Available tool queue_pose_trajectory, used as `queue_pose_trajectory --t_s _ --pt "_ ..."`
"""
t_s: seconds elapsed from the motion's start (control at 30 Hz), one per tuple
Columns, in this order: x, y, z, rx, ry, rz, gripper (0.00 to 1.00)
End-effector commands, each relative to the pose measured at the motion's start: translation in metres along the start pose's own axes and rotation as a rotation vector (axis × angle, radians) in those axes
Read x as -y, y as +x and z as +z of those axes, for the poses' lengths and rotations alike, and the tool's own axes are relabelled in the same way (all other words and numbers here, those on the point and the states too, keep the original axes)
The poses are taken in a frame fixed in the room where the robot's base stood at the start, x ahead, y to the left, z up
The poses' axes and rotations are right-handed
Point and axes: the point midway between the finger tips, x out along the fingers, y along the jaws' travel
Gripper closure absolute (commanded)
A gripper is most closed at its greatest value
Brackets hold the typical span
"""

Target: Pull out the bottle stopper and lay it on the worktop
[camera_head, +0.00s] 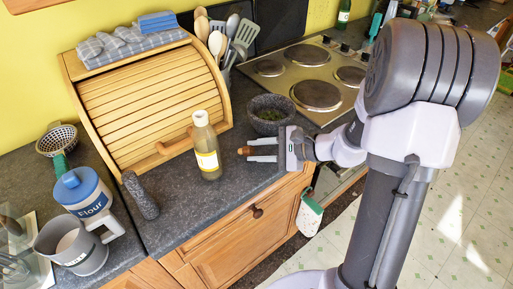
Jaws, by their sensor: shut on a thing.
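The bottle (206,145) stands upright on the dark grey worktop (222,212), in front of the bread bin. It is clear glass with a pale yellowish content and a white and yellow label. Its mouth looks open, with no stopper in it. My gripper (250,151) points left, to the right of the bottle and apart from it, above the worktop near its front edge. It is shut on the small brown stopper (244,151) at its fingertips. How far the stopper is above the worktop is hard to tell.
A wooden roll-top bread bin (150,100) stands behind the bottle. A stone mortar (270,113) is behind my gripper, with the hob (300,75) beyond. A pestle (141,196), flour tin (82,192) and grey jug (72,246) are at left.

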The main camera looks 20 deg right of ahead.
Motion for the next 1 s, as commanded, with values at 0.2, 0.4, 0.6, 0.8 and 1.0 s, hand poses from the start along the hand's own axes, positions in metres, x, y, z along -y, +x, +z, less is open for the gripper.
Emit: queue_pose_trajectory --t_s 0.2,0.4,0.6,0.8,1.0 --pt "-0.005 0.004 -0.006 0.000 -0.001 0.001 1.00" --pt "-0.005 0.004 -0.005 0.000 -0.001 0.001 1.00" --pt "-0.005 0.004 -0.005 0.000 -0.001 0.001 0.46" --pt "-0.005 0.004 -0.005 0.000 -0.001 0.001 0.46" --pt "-0.003 -0.016 -0.004 -0.002 0.000 -0.002 0.46"
